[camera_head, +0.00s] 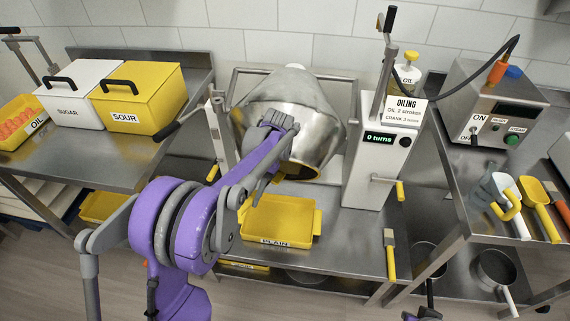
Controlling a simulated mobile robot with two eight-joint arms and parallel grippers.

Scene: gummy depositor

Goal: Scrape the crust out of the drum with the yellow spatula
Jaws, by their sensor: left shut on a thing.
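The metal drum (318,110) lies tilted on the middle table, its mouth towards me and down. My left gripper (277,122) is in front of the drum, at the left of its mouth. It is shut on a tool that my arm and hand mostly hide, which I take to be the yellow spatula. A yellow patch shows at the drum's lower rim; I cannot tell whether it is tool or crust. No crust can be made out inside. What seems to be my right gripper (425,312) shows dark at the bottom edge, too cut off to read.
A yellow tray (278,222) marked PLAIN sits below the drum. A white oiling unit (382,150) stands right of it, reading 0 turns. A yellow-handled tool (391,262) is at the table's front edge. SUGAR (77,90) and SOUR (140,97) boxes stand left; scoops (538,203) lie right.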

